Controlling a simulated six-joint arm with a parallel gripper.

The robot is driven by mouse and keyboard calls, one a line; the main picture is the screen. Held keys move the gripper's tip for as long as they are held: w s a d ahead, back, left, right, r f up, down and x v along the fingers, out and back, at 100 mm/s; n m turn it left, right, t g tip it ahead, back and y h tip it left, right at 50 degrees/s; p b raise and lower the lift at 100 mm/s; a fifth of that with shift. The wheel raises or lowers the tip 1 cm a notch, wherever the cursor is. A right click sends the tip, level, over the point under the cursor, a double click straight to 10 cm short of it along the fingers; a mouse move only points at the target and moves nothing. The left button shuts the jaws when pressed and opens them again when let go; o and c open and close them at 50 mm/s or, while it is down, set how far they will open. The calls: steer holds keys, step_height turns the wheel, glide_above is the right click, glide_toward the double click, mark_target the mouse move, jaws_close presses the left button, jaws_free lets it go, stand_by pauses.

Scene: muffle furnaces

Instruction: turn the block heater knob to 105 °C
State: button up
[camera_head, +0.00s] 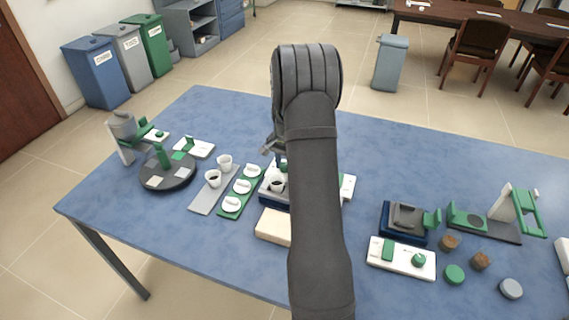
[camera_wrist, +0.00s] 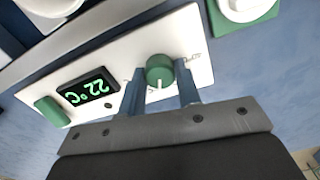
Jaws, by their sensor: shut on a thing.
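The block heater's white front panel (camera_wrist: 205,75) fills the middle of the wrist view. It carries a lit display (camera_wrist: 88,92) reading 22 °C, seen turned round, and a green button (camera_wrist: 52,112). The round green knob (camera_wrist: 159,68) has a white pointer mark on the side facing my gripper. My gripper (camera_wrist: 161,84) is shut on the knob, one finger on each side. In the head view my arm hides the knob and the fingertips. A white part (camera_head: 348,187), apparently of the heater, shows right of my arm.
A green tray (camera_head: 227,207) with white lidded items stands left of my arm, beside a grey tray (camera_head: 203,199) with cups. A dark round stand (camera_head: 168,178) is further left. On the right is a white device with a green knob (camera_head: 401,258). The blue table (camera_head: 120,205) has free room at front left.

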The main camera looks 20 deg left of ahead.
steer(key=shift+m, duration=0.3)
steer(key=o, duration=1)
steer(key=shift+c, duration=0.2)
steer(key=shift+r, duration=0.15)
step_height(320, 180, up, 17)
step_height(320, 180, down, 17)
steer(key=shift+f, duration=0.15)
stand_by(0.5)
